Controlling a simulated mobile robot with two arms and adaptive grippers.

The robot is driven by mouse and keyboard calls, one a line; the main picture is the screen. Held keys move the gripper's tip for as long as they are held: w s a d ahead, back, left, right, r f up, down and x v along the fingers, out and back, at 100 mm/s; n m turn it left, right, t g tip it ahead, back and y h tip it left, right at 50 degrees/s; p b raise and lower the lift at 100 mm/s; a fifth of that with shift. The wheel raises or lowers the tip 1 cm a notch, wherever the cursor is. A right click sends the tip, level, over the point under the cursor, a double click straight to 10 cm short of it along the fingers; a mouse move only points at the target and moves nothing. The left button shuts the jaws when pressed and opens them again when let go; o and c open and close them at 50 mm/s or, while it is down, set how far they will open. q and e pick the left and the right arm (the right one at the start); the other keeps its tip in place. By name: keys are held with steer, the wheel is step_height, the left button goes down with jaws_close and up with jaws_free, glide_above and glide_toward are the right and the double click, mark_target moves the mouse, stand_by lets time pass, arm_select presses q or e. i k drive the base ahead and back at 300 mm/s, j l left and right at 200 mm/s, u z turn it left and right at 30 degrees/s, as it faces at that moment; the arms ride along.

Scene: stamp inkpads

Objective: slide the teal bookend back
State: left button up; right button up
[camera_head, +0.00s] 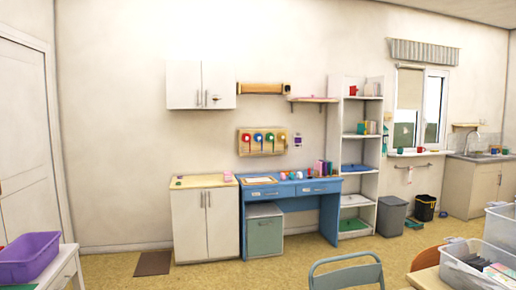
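A small teal upright piece (361,128), which looks like the teal bookend, stands on a middle shelf of the tall white shelf unit. It is beside a few yellowish upright items (371,127). It is too small to tell whether it touches them. Neither of my grippers is in view.
The white shelf unit (382,150) stands against the back wall, right of a blue desk (290,189). A grey bin (391,216) stands at its right. A grey-green chair (346,274) and a table with a clear bin (470,265) are nearer. Open floor lies between.

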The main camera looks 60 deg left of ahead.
mark_target(360, 129)
steer(key=u, duration=1.75)
